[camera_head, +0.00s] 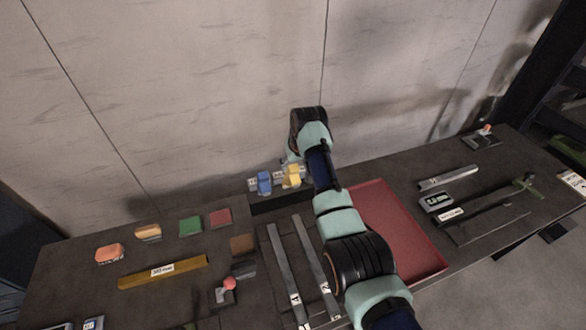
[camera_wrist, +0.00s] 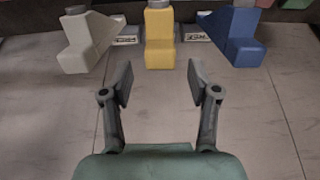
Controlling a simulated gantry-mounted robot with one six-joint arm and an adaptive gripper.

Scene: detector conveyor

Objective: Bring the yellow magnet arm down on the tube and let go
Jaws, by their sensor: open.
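The yellow magnet arm (camera_head: 292,176) stands at the back of the table, beside a blue magnet arm (camera_head: 264,183). In the wrist view the yellow arm (camera_wrist: 160,42) is at the top centre, between a white arm (camera_wrist: 88,42) and the blue arm (camera_wrist: 240,40). My gripper (camera_wrist: 160,78) is open and empty, its two fingers spread just short of the yellow arm and roughly lined up with it. A gap shows between the fingertips and the yellow block. In the head view my arm hides the gripper's fingers. I cannot make out the tube in either view.
Two grey rails (camera_head: 282,262) run along the table in front of the magnet arms. A red tray (camera_head: 412,250) lies right of my arm. Coloured blocks, including a green one (camera_head: 191,226), and a yellow bar (camera_head: 162,271) lie at left. A wall stands close behind.

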